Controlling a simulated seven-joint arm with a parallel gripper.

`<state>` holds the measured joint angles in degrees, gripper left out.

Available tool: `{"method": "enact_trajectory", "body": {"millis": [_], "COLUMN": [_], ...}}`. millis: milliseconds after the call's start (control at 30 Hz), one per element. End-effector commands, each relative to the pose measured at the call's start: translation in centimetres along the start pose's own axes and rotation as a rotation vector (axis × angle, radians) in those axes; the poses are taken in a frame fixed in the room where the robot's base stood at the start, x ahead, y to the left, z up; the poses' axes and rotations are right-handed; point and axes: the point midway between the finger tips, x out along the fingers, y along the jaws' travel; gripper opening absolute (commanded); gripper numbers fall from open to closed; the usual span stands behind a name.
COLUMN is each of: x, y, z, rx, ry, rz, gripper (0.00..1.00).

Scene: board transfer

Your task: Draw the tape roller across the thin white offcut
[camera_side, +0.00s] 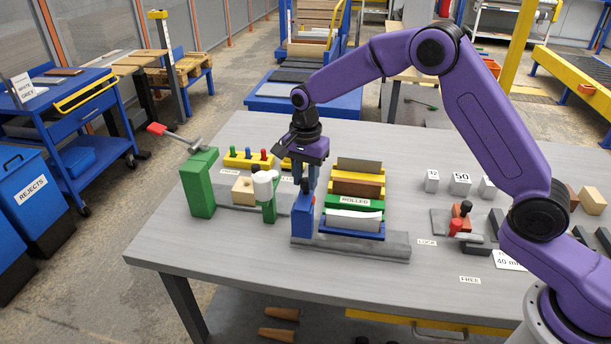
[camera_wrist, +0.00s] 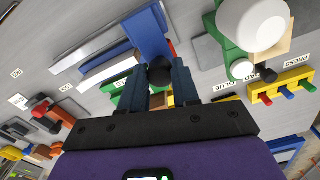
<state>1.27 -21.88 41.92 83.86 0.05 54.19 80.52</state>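In the wrist view the offcut (camera_wrist: 108,63) is a white strip left of the blue roller body. The tape roller (camera_side: 304,223) is a blue upright block at the station's left end, with some red near its top; it also shows in the wrist view (camera_wrist: 146,33). My gripper (camera_side: 307,187) is directly above it. In the wrist view the fingers (camera_wrist: 160,78) close around its dark knob. The roller's underside is hidden.
A green post with a white bottle (camera_side: 263,185) stands close left of the roller. A taller green press (camera_side: 200,184) is farther left. A yellow rack with colored pegs (camera_side: 248,158) is behind. The table front (camera_side: 230,265) is clear.

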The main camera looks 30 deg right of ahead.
Motion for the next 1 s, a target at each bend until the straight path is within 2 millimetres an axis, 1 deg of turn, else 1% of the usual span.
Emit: {"method": "enact_trajectory", "body": {"millis": [167, 267, 367, 467, 567, 1000], "x": [-0.1, -0.1, -0.1, -0.1, -0.1, -0.1], "y": [0.3, 1.0, 2.2, 3.8, 5.9, 16.2], "z": [-0.1, -0.3, -0.7, -1.1, -1.6, -4.4], "rx": [0.0, 0.001, 0.003, 0.003, 0.004, 0.006], "ry": [0.0, 0.0, 0.0, 0.0, 0.0, 0.001], "rz": [0.0, 0.001, 0.001, 0.002, 0.003, 0.002], "gripper": [0.0, 0.0, 0.0, 0.0, 0.0, 0.0]}}
